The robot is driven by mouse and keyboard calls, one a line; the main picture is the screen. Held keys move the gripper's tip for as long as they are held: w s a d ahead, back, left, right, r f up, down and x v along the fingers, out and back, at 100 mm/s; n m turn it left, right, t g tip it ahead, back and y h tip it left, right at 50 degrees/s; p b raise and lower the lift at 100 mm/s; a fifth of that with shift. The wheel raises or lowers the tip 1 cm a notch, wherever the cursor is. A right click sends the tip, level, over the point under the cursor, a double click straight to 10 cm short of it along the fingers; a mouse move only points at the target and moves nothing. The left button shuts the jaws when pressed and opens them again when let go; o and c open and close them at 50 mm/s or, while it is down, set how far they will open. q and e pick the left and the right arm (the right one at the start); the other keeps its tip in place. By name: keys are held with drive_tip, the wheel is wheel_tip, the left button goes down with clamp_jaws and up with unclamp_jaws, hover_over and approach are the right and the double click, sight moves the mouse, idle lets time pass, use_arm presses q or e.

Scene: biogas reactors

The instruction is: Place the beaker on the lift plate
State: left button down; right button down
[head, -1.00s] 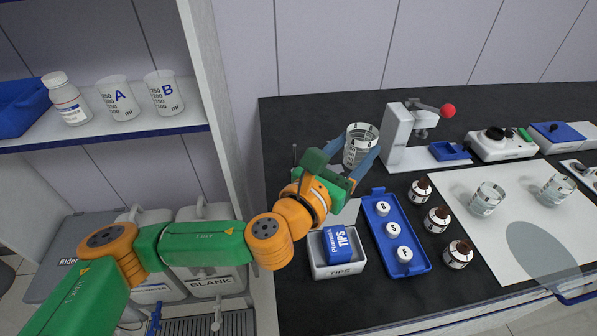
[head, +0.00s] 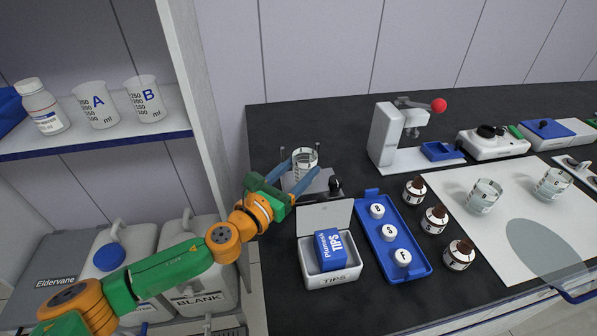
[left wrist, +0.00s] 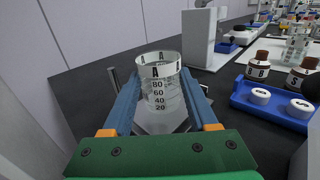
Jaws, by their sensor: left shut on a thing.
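The beaker (head: 304,158) is clear glass with a graduated scale and stands upright between the blue fingers of my left gripper (head: 302,172). In the left wrist view the beaker (left wrist: 160,90) carries a letter A and a scale, with a finger on each side. The lift plate (head: 320,184) is a grey metal plate at the back left of the black bench, partly hidden by my gripper and the beaker. The beaker is over it; I cannot tell whether its base touches the plate. My right gripper is out of view.
A white TIPS box (head: 330,280) with its lid up stands in front of the lift. Right of it are a blue tray (head: 415,268) with white caps and several brown bottles (head: 435,219). A white press (head: 385,135) stands behind. The shelf upright (head: 200,100) is close on the left.

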use_arm(q)
drive_tip(key=shift+f, duration=0.1)
drive_tip(key=shift+c, duration=0.9)
unclamp_jaws()
drive_tip(key=shift+r, duration=0.2)
drive_tip(key=v, duration=1.1)
drive_tip(key=shift+f+b, duration=0.15)
drive_tip(key=shift+b, duration=0.2)
drive_tip(key=shift+s+a, duration=0.25)
drive_tip(key=shift+s, duration=0.2)
